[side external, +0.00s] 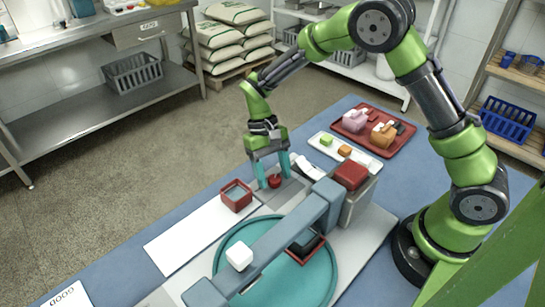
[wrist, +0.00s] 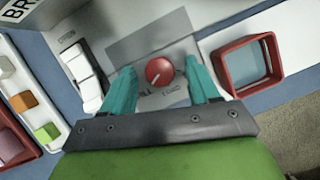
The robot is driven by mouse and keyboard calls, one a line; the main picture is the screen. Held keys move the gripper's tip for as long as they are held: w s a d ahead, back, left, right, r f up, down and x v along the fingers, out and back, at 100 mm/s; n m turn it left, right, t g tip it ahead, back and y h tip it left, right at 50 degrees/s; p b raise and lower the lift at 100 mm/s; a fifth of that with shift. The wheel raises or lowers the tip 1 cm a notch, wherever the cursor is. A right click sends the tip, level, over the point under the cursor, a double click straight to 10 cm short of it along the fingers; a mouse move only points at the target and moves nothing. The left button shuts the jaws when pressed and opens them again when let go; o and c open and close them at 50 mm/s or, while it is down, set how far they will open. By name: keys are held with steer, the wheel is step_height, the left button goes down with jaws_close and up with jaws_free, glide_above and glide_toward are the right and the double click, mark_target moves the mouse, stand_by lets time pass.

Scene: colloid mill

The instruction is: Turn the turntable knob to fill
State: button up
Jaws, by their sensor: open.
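The red round knob (side external: 274,181) sits on a grey panel at the far end of the machine. It also shows in the wrist view (wrist: 159,72), with a pale pointer line toward the lower left. Small labels on the panel beside it are too blurred to read surely. My gripper (side external: 273,176) points down over the knob, its teal fingers open, one on each side of it. In the wrist view (wrist: 161,80) gaps show between both fingers and the knob. The teal turntable (side external: 262,287) lies nearer the camera, under a blue-grey beam.
A red-rimmed square container (side external: 236,195) stands beside the knob panel. A white switch-like block (wrist: 83,75) is on the panel's other side. A white tray (side external: 325,150) with coloured blocks and a red tray (side external: 372,139) lie behind.

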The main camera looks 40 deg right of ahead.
steer(key=shift+r, duration=0.1)
steer(key=v, duration=1.6)
steer(key=shift+w+r, duration=0.25)
steer(key=shift+d, duration=0.1)
steer(key=s+d+r+t, duration=0.2)
steer(key=s+t, duration=0.3)
steer(key=s, duration=0.5)
steer(key=s+d+r+t, duration=0.2)
steer(key=s+r+t, duration=0.2)
steer(key=s, duration=0.6)
steer(key=shift+s+r+m+t+y, duration=0.15)
steer(key=shift+s+m+t+y, duration=0.2)
steer(key=shift+t, duration=0.85)
